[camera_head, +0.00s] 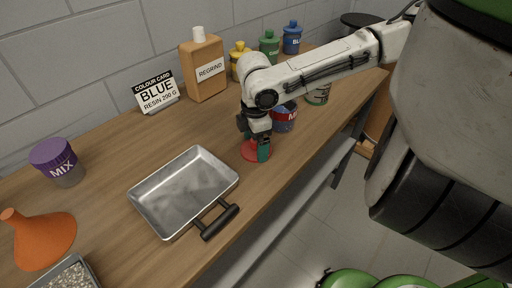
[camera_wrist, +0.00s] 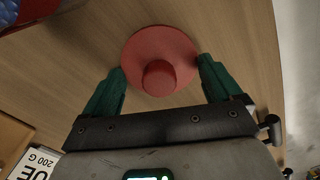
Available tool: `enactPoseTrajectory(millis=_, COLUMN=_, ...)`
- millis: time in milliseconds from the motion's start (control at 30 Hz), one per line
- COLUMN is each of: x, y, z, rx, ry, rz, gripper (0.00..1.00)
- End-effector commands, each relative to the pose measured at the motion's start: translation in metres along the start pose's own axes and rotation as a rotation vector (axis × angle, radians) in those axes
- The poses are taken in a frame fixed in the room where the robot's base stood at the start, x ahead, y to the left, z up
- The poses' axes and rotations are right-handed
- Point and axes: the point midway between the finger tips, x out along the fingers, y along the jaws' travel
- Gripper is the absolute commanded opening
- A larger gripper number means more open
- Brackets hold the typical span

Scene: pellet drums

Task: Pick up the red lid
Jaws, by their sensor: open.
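The red lid (camera_head: 250,150) lies flat on the wooden bench, right of the metal tray in the head view. The wrist view shows it as a red disc (camera_wrist: 181,49) with a round knob facing me. My gripper (camera_head: 256,148) is low over the lid and partly hides it in the head view. In the wrist view my gripper (camera_wrist: 160,85) is open. Its two green fingers are on either side of the knob, near the lid's near edge, and nothing is held. Whether the fingers touch the lid I cannot tell.
A metal tray (camera_head: 152,211) with a black handle sits left of the lid. A drum (camera_head: 285,121) with a red label stands close behind my gripper.

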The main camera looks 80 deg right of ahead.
Motion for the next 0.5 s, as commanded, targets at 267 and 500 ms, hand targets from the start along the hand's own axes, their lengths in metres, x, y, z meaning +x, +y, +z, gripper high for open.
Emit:
enactPoseTrajectory(millis=267, x=0.0011, y=-0.0005, z=0.0005, rx=0.001, ry=-0.001, rz=-0.002, gripper=0.57)
enactPoseTrajectory(millis=500, x=0.0024, y=-0.001, z=0.0008, rx=0.002, ry=-0.001, rz=-0.005, gripper=0.34)
